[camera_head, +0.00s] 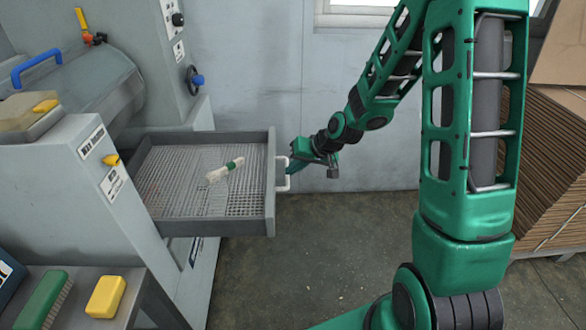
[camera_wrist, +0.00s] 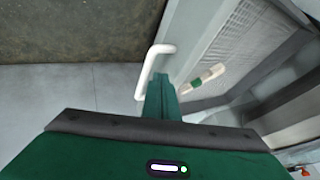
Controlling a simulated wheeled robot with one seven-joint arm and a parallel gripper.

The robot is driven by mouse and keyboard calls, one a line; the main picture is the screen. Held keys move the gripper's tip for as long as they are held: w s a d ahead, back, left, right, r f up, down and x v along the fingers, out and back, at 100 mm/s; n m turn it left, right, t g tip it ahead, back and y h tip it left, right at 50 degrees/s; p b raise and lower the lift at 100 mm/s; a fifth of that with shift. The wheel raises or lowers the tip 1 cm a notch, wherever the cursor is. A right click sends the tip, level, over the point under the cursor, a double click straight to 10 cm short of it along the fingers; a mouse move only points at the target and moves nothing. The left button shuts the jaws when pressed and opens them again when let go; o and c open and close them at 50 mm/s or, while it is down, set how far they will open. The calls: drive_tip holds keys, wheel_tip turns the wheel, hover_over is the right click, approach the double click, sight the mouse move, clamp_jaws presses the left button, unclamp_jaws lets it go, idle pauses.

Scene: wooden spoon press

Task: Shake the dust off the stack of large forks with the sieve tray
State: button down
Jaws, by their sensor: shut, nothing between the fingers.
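The grey sieve tray (camera_head: 271,185) with a mesh floor is pulled out from the machine. The pale stack of large forks (camera_head: 225,170) with a green band lies on its mesh; it also shows in the wrist view (camera_wrist: 202,79). A white handle (camera_head: 286,183) is on the tray's right wall, and it shows in the wrist view (camera_wrist: 151,68). My gripper (camera_head: 292,167) is at this handle. In the wrist view its shut fingers (camera_wrist: 160,92) reach beside the handle bar, on the tray side. They hold nothing; whether they touch the bar I cannot tell.
The grey machine (camera_head: 70,150) stands on the left. A bench at lower left bears a green brush (camera_head: 45,298) and a yellow sponge (camera_head: 106,297). Stacked cardboard (camera_head: 545,165) is at right. The floor (camera_head: 340,230) right of the tray is clear.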

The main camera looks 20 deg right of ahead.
drive_tip(key=x, duration=0.7)
idle(0.4)
